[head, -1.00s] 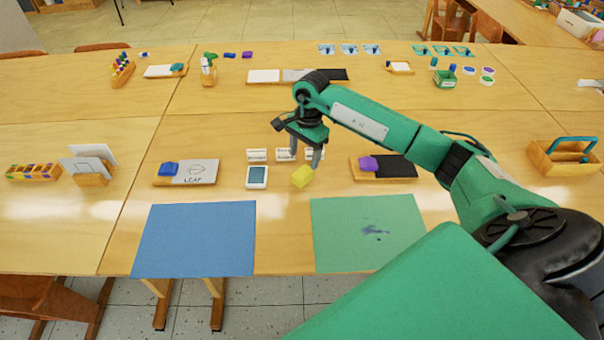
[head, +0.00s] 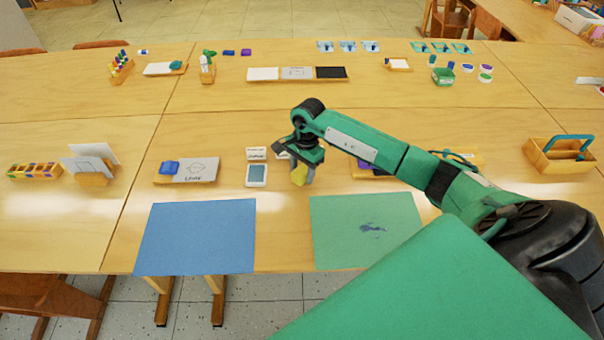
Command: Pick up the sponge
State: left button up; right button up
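The yellow sponge (head: 299,177) is on the table behind the gap between the blue and green sheets, just right of a small white-framed device. My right gripper (head: 302,171) is down at the sponge, pointing downward. A grey finger covers the sponge's right side, and the gripper's body hides its upper part. I cannot tell whether the fingers press on the sponge. No lift off the table can be seen. My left gripper is not in view.
A blue sheet (head: 196,237) and a stained green sheet (head: 350,225) lie at the front edge. The white-framed device (head: 256,175) and small label cards (head: 256,154) are close to the gripper. A board with a blue eraser (head: 169,167) lies left. A wooden caddy (head: 560,155) stands right.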

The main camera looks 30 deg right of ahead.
aim_at(302, 169)
jog(key=c, duration=0.7)
jog(key=shift+r, duration=0.15)
